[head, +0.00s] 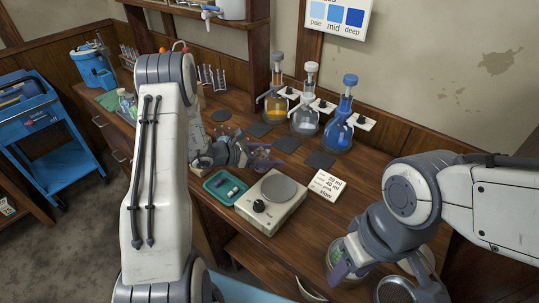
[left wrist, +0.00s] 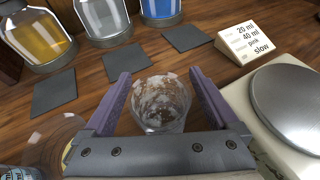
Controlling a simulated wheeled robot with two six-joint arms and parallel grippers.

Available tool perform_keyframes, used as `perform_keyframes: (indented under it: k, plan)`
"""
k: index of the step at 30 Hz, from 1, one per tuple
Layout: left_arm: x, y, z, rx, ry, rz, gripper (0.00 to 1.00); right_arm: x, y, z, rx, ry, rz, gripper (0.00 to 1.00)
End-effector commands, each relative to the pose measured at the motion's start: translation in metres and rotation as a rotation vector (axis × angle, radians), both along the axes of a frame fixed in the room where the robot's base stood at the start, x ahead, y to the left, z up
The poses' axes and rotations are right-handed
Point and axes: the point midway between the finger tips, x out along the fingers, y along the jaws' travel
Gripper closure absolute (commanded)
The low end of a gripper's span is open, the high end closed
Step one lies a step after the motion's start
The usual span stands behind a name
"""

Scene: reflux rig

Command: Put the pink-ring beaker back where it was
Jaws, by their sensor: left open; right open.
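In the left wrist view a clear beaker (left wrist: 160,103) with white speckles stands upright on the wooden bench. It is between the spread purple fingers of my left gripper (left wrist: 160,80), with gaps at both sides. I cannot make out a pink ring on it. In the head view my left gripper (head: 252,155) is low over the bench, behind the hot plate, partly hidden by my arm. My right gripper (head: 342,272) is at the front right, beside a glass vessel (head: 330,255) that it partly covers.
Flasks with yellow, clear and blue liquid (head: 336,136) stand along the wall. Dark square mats (head: 320,159) lie in front of them. A hot plate (head: 272,203), a card (head: 326,185) and a green tray (head: 214,198) are close by. Another clear glass (left wrist: 45,150) stands left of the gripper.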

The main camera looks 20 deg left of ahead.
Motion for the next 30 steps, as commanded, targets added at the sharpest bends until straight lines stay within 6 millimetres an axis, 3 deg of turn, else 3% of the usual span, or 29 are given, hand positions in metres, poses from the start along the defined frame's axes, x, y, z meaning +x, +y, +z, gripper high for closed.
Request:
perform_keyframes:
  k: [15,22,26,29,30]
  plan:
    - [-0.062,0.064,0.037,0.001,-0.001,0.005,0.07,0.0,0.0,-0.014,0.0,0.0,0.0,0.5]
    - [-0.077,0.078,0.046,0.001,-0.001,0.001,0.07,0.0,0.0,-0.016,0.0,0.0,0.0,0.5]
    - [-0.079,0.074,0.049,0.009,-0.002,-0.021,0.07,0.0,0.0,-0.016,0.0,0.0,0.0,0.5]
    - [-0.083,0.041,0.059,0.057,-0.012,-0.137,0.07,0.0,0.0,-0.015,0.0,0.0,0.0,0.5]
    - [-0.088,0.018,0.065,0.096,-0.023,-0.224,0.07,0.0,0.0,-0.015,0.0,0.0,0.0,0.5]
